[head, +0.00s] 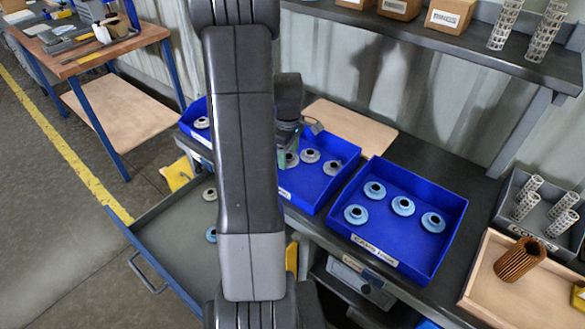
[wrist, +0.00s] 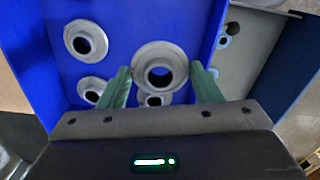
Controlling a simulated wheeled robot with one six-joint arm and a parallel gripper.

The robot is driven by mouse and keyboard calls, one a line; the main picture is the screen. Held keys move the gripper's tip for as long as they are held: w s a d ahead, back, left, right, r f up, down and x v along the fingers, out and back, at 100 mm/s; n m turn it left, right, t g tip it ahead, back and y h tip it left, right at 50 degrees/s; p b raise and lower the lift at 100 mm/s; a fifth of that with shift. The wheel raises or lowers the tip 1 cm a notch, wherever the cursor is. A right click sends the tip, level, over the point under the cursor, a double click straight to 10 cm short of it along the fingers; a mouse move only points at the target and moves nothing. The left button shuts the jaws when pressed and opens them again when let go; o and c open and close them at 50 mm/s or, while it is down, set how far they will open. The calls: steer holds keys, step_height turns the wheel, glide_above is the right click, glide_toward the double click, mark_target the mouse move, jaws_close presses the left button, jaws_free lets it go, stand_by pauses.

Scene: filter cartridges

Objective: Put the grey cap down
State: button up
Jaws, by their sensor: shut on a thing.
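My gripper (wrist: 160,72) is shut on a grey cap (wrist: 150,54), a round disc with a dark central hole, held between its two green fingers in the wrist view. In the head view my gripper (head: 284,148) is over the left part of the middle blue bin (head: 312,204), partly hidden by my arm. Other grey caps (wrist: 85,40) lie on the bin floor below the held one. Two of them (head: 332,168) show clearly in the head view. Whether the held cap touches the bin floor or another cap, I cannot tell.
A second blue bin (head: 440,197) holding blue caps (head: 403,205) stands to the right. An open drawer (head: 160,222) at the left holds a few caps. A wooden tray (head: 478,290) with a brown filter (head: 520,259) is at far right. A shelf (head: 440,42) overhangs behind.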

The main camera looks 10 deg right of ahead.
mark_target(289, 177)
steer(key=shift+f, duration=3.1)
steer(key=shift+f, duration=0.1)
steer(key=shift+f, duration=0.2)
steer(key=o, duration=0.9)
steer(key=shift+r, duration=0.15)
steer(key=shift+o, duration=0.2)
step_height(289, 177, up, 12)
steer(key=shift+r, duration=0.15)
